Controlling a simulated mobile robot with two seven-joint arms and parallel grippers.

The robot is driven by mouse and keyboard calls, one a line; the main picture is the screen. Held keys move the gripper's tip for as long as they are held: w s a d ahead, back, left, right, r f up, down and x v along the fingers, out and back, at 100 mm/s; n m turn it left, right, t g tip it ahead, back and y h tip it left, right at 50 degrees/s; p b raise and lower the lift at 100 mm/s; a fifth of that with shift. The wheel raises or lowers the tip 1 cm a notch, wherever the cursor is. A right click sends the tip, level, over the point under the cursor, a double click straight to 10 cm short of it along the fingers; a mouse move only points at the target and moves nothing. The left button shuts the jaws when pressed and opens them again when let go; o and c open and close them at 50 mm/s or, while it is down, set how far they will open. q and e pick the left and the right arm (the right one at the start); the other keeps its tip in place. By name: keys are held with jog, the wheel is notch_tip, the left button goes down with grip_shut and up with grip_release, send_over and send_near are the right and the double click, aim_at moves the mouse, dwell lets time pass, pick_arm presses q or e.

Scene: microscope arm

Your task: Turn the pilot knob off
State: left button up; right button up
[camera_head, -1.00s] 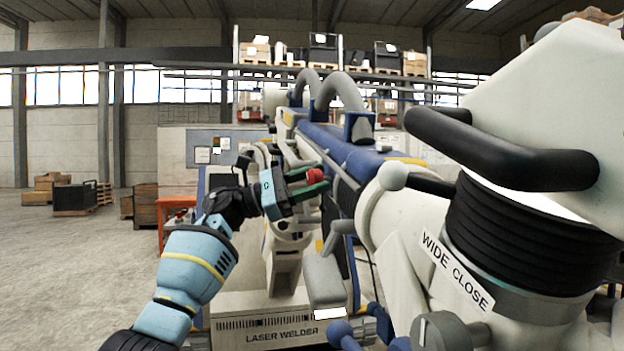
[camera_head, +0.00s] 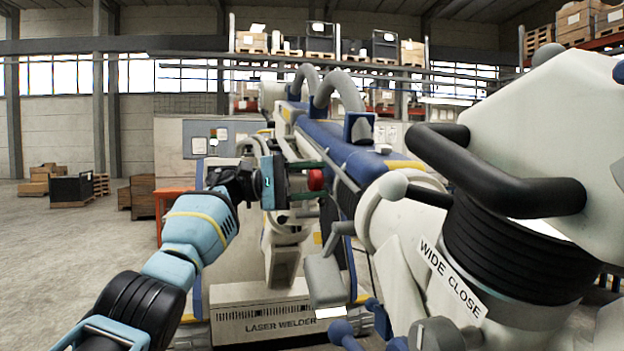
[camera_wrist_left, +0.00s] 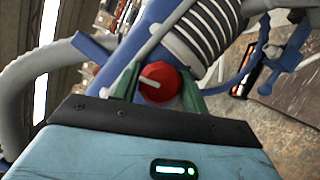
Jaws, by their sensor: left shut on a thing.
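A red knob (camera_head: 316,180) sits on the left side of the blue and white machine arm. It also shows in the left wrist view (camera_wrist_left: 159,82), with a pale pointer line across its face toward the left. My left gripper (camera_head: 311,181) comes in from the left with its green fingers on either side of the knob, shut on it. The knob's label and any off mark cannot be seen. My right gripper is not in view.
A large white microscope head with a black handle (camera_head: 490,175) and a "WIDE CLOSE" label (camera_head: 448,277) fills the right side. A grey lever (camera_head: 325,280) hangs below the knob. A "LASER WELDER" base (camera_head: 280,320) stands lower down. Open floor lies left.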

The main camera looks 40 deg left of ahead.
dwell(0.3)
pick_arm(q)
jog(key=o, duration=1)
jog(key=v, duration=0.7)
jog(key=shift+s+a, duration=0.15)
jog(key=shift+a, duration=0.25)
jog(key=shift+f, duration=0.1)
